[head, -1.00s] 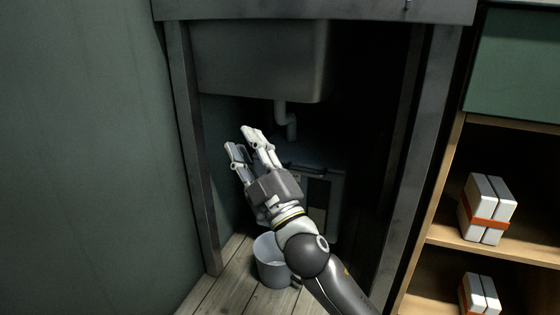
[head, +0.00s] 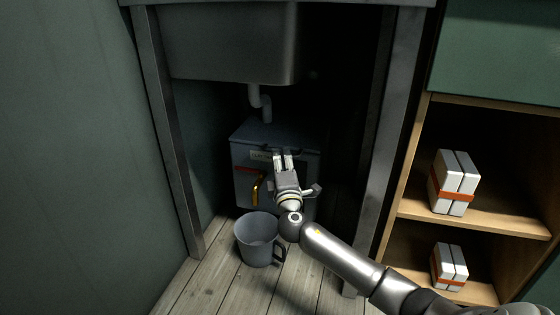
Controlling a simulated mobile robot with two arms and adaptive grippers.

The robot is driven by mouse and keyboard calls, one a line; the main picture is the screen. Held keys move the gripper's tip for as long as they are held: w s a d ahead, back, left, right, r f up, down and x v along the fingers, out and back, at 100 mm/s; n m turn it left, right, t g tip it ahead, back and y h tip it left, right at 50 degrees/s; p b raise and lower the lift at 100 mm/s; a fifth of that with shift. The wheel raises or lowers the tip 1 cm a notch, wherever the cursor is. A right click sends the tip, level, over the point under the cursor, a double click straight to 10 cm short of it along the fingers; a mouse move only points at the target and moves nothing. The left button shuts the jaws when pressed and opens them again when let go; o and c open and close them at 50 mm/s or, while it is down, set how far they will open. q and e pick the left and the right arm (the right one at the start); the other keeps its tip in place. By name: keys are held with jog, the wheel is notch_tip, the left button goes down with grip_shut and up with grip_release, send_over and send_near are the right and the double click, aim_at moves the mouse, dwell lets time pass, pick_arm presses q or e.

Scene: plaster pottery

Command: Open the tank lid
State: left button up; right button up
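The tank (head: 244,165) is a dark grey-blue box under the sink, with a flat lid (head: 268,134) on top that lies closed. A yellow tap (head: 257,187) and a pale label show on its front. My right gripper (head: 283,154) is in front of the tank, its fingertips by the lid's front edge, where a small dark handle-like part shows. Its two fingers point up and away, close together with a narrow gap. I cannot tell whether they touch or hold anything. My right arm hides part of the tank's front right. My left gripper is not in view.
A grey bucket-like mug (head: 255,240) stands on the plank floor before the tank, close to my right wrist. The sink (head: 232,45) and its drain pipe (head: 256,95) hang above. Table legs stand on both sides. A shelf (head: 470,212) with strapped white blocks is at right.

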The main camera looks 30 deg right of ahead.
aim_at(275, 142)
jog(key=shift+b+x, duration=0.4)
jog(key=shift+x, duration=1)
grip_shut()
jog(key=shift+a, duration=0.1)
